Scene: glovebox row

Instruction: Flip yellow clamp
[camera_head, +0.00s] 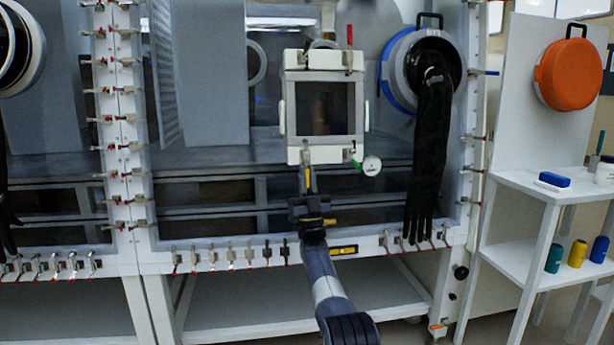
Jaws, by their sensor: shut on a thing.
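A small yellow clamp (308,178) shows at the lower edge of the white square-framed door (291,110), just below its bottom latch. My gripper (306,190) reaches up to it from below and is shut on it. The clamp is narrow and roughly upright in the picture. My gripper's dark body partly covers it, so its lower end and exact fit on the door are hard to tell.
A red handle (350,35) tops the door, and a round white gauge (371,166) sits at its lower right. A black glove (430,150) hangs on the right. Several toggle clamps (231,258) line the bottom rail. A shelf unit (530,187) stands at right.

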